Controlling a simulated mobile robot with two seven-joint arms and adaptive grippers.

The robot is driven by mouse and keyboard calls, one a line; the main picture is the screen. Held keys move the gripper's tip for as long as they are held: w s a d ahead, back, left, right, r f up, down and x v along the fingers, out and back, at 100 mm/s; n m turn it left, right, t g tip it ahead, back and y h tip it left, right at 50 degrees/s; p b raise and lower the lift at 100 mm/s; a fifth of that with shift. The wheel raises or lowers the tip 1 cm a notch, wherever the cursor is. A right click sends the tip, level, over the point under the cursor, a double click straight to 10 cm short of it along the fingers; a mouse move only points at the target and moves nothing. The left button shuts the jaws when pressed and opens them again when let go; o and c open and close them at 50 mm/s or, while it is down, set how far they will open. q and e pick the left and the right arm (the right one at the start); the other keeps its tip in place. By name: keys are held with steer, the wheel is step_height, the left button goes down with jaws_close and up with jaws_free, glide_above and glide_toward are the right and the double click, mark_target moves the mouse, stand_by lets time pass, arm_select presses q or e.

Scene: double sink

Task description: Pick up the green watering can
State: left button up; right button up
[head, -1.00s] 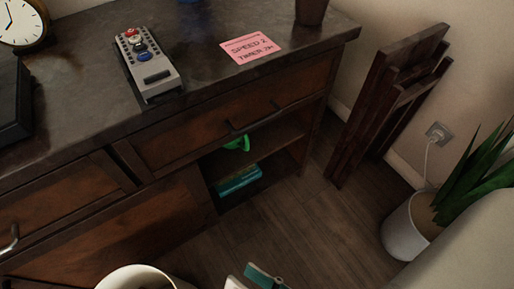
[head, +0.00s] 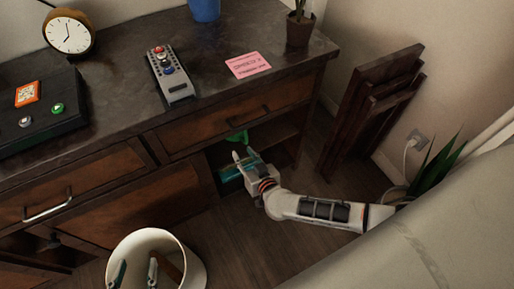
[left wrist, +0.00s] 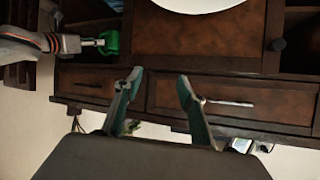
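The green watering can (head: 236,138) sits in the open shelf of the wooden cabinet, below the drawer. Only a small part of it shows in the head view. It also shows in the left wrist view (left wrist: 112,42). My right gripper (head: 244,154) reaches into the shelf opening with its fingers apart. Its fingertips are just in front of the can; I cannot tell if they touch it. My left gripper (left wrist: 158,75) is open and empty. In the head view its fingers show at the bottom, over the white bin.
A white bin (head: 193,262) stands on the floor in front. Folded wooden boards (head: 365,110) lean on the wall at right. The cabinet top (head: 120,75) is above the shelf.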

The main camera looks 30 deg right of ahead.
arm_select(q)
steer(key=shift+g, duration=0.6)
steer(key=s+d+f, duration=0.1)
steer(key=s+f, duration=0.1)
steer(key=f, duration=0.1)
steer(key=shift+s+d, duration=0.35)
steer(key=shift+d, duration=0.05)
arm_select(e)
steer(key=shift+m+g+h, duration=0.3)
steer(key=shift+h, duration=0.3)
steer(key=d, duration=0.1)
steer(key=d+f, duration=0.1)
steer(key=w+d+f, duration=0.1)
steer(key=d, duration=0.1)
steer(key=shift+w+f, duration=0.1)
steer(key=shift+f, duration=0.15)
steer(key=shift+a, duration=0.1)
